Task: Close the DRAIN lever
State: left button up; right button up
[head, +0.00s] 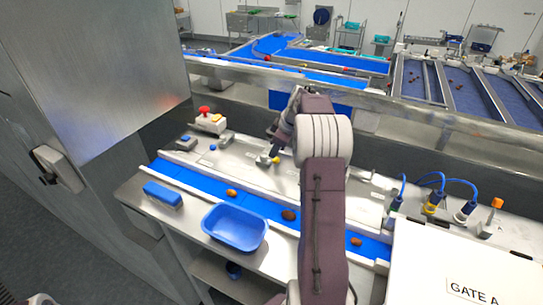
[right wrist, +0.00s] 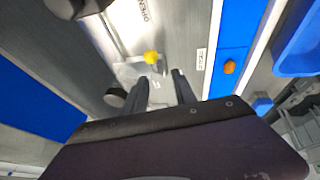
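A small lever with a yellow knob (head: 276,160) stands on the steel panel behind the blue belt; no DRAIN label is readable on it. In the right wrist view the yellow knob (right wrist: 151,57) sits over a pale plate, just beyond my fingertips. A label reading OPEN shows above it there, and a smaller unreadable label lies to its right. My right gripper (right wrist: 160,77) is open, with two dark fingers apart and nothing visibly between them. In the head view my right gripper (head: 278,146) is right at the knob, partly hidden by its own arm. My left gripper is out of view.
The blue belt (head: 262,207) carries several brown dates. A blue tray (head: 236,228) and a blue block (head: 163,194) are in front. A red button box (head: 208,120) stands left of the lever. Blue-cabled connectors (head: 433,203) and a GATE A panel (head: 470,262) are at right.

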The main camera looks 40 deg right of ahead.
aim_at(270, 159)
jog(key=w+f+p, duration=0.1)
jog(key=f, duration=0.1)
jog(key=w+d+f, duration=0.1)
jog(key=w+f, duration=0.1)
jog(key=w+d+f+p, duration=0.1)
jog(key=f, duration=0.2)
jog(key=shift+w+p, duration=0.3)
jog(key=shift+a+f, duration=0.1)
jog(key=shift+f, duration=0.1)
jog(key=shift+s+a+r, duration=0.4)
jog(key=shift+s+a, duration=0.15)
jog(key=shift+c, duration=0.3)
jog(key=c, duration=0.5)
jog(key=shift+w+d+f, duration=0.15)
jog(key=shift+w+f, duration=0.15)
grip_shut()
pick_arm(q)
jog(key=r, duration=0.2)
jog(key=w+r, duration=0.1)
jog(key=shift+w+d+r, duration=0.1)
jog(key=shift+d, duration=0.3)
pick_arm(e)
jog(key=shift+s, duration=0.1)
